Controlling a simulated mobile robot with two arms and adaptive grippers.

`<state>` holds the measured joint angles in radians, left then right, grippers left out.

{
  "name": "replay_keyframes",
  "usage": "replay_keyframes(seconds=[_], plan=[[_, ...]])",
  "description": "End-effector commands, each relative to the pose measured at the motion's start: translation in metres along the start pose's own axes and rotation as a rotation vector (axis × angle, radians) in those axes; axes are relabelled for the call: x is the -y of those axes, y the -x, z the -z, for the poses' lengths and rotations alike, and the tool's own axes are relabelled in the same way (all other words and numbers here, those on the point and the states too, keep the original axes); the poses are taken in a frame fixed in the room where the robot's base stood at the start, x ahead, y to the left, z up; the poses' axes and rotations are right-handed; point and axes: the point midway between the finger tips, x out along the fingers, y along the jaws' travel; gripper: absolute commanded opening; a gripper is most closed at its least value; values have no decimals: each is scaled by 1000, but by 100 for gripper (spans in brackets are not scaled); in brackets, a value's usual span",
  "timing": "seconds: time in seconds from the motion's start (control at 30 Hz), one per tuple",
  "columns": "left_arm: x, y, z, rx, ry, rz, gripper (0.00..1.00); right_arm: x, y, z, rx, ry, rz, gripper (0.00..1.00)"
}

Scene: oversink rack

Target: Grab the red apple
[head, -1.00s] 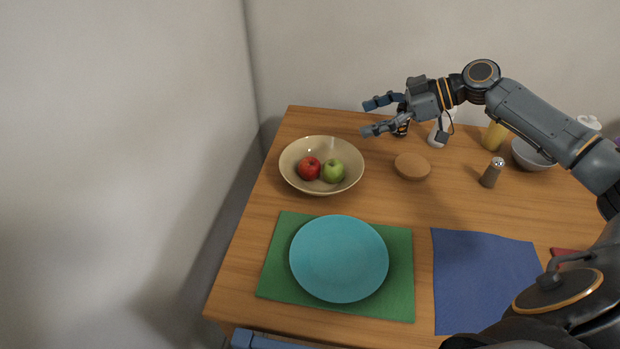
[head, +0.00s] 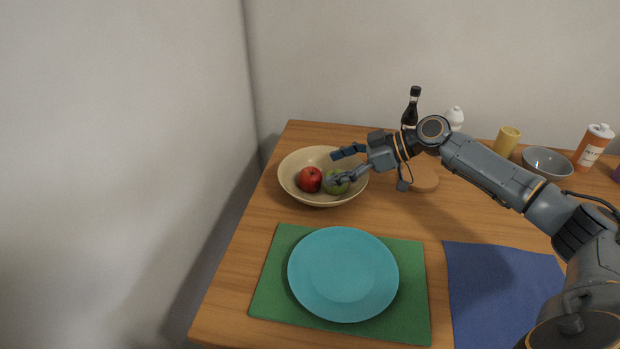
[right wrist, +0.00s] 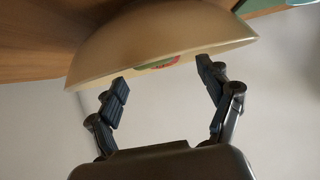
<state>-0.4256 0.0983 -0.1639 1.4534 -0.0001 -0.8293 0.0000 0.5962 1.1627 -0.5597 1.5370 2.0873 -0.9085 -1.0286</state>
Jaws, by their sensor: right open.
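The red apple (head: 310,179) lies in a tan bowl (head: 298,165) at the back left of the table, beside a green apple (head: 335,184). My right gripper (head: 334,168) is open, with its fingers over the right side of the bowl, and partly covers the green apple. In the right wrist view the open fingers (right wrist: 163,80) stand apart at the bowl's rim (right wrist: 210,48). A small strip of red (right wrist: 165,63) and green shows just past the rim between them. My left gripper is not in view.
A teal plate (head: 343,274) rests on a green placemat (head: 268,287) in front of the bowl. A brown round item (head: 425,180) sits partly behind my right arm. A dark bottle (head: 410,108), yellow cup (head: 507,141) and grey bowl (head: 547,162) stand at the back. A wall borders the left.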

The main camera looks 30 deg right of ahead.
Motion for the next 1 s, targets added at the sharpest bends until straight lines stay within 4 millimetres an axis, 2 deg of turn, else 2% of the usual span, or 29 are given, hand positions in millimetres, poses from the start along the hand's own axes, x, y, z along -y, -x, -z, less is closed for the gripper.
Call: replay_keyframes(seconds=[0.17, 0.43, 0.73, 0.77, 1.0], plan=[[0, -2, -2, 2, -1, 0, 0, 1, -13, -1, 0, 1, 1, 79], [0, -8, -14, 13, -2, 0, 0, 2, -50, -4, -2, 1, 0, 79], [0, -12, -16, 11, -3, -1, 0, 2, -57, -6, 1, 1, -2, 79], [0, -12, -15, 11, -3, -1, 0, 2, -56, -6, 1, 1, -2, 77], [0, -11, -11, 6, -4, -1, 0, 2, -56, -6, 1, 1, -2, 28]])
